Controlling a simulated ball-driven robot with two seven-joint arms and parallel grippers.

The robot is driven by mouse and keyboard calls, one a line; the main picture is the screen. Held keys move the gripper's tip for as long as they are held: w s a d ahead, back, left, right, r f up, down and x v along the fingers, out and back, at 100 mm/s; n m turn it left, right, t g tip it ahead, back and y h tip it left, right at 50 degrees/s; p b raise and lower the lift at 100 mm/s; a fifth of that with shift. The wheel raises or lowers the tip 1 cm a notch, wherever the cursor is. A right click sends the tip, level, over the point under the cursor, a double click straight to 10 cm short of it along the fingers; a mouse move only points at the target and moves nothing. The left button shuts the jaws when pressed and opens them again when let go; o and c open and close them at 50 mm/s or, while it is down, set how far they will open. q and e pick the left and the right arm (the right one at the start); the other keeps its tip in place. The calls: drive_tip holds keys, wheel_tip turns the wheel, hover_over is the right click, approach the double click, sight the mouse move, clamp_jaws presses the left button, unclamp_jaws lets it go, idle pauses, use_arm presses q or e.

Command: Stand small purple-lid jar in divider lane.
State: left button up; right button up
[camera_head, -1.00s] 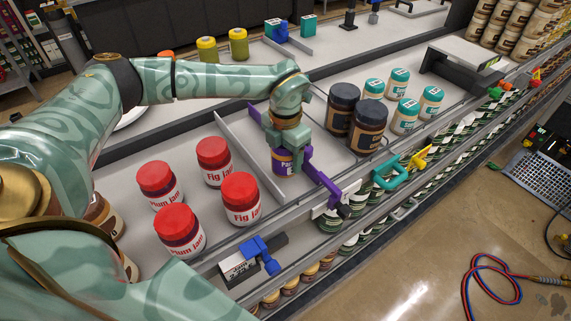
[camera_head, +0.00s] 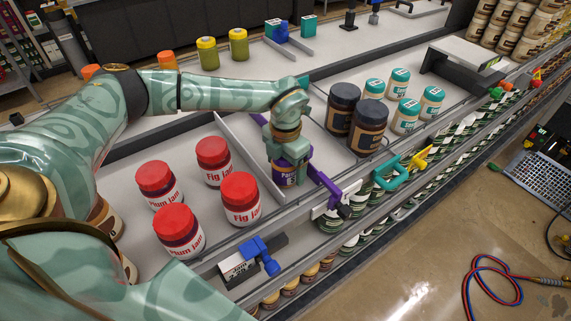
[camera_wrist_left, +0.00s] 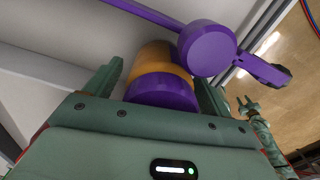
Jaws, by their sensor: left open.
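The small purple-lid jar (camera_head: 289,178) stands on the shelf directly below my left gripper (camera_head: 291,160) in the head view. It looks upright, and part of its label shows. In the left wrist view the jar's purple lid (camera_wrist_left: 162,93) and amber body lie between the two fingers of my left gripper (camera_wrist_left: 158,88). That gripper is open, with a gap at the left finger. The jar is in the lane between a grey divider (camera_head: 246,150) and a purple bar divider (camera_head: 325,187). The purple divider's rounded end (camera_wrist_left: 212,47) shows near the jar. My right gripper (camera_wrist_left: 249,106) is small in the wrist view.
Several red-lid jam jars (camera_head: 212,153) stand left of the grey divider. Two dark jars (camera_head: 369,127) and several teal-lid jars (camera_head: 400,78) stand to the right. A blue clip (camera_head: 262,254) and a teal clip (camera_head: 391,172) sit on the front rail.

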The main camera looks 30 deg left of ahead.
use_arm(q)
wheel_tip(320, 180, up, 12)
drive_tip(key=shift+r+p, duration=0.1)
drive_tip(key=shift+p, duration=0.5)
